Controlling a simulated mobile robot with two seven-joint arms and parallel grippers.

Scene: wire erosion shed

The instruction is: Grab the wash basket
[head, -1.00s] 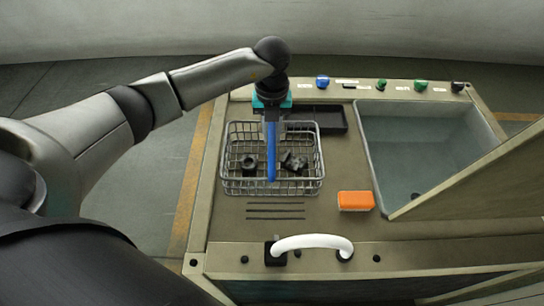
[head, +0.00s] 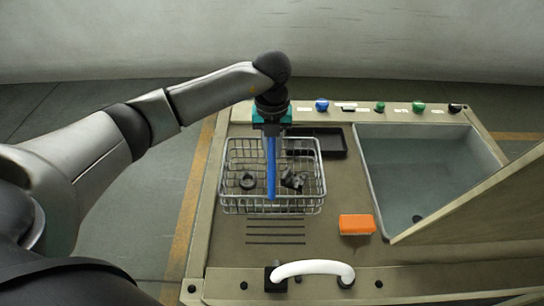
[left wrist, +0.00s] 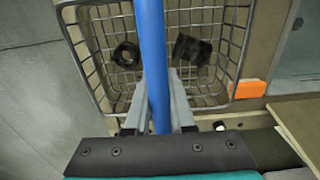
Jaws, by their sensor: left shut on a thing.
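The wash basket (head: 232,207) is a silver wire basket at the left of the bench, with a blue bar-like handle (head: 271,170) running over its middle. It appears slightly above the bench top. Two dark parts lie inside: a ring (head: 247,181) at left and a blocky piece (head: 293,180) at right. My left gripper (head: 271,127) is over the basket, shut on the blue handle. In the left wrist view the handle (left wrist: 149,45) passes between my fingers (left wrist: 156,85), with the basket wires (left wrist: 70,35) behind. My right gripper is not in view.
A black tray (head: 325,137) lies behind the basket's right side. A grey sink (head: 420,165) is to the right, partly covered by a slanted panel (head: 480,205). An orange block (head: 356,224), dark slots (head: 275,235) and a white curved handle (head: 312,268) are nearer me.

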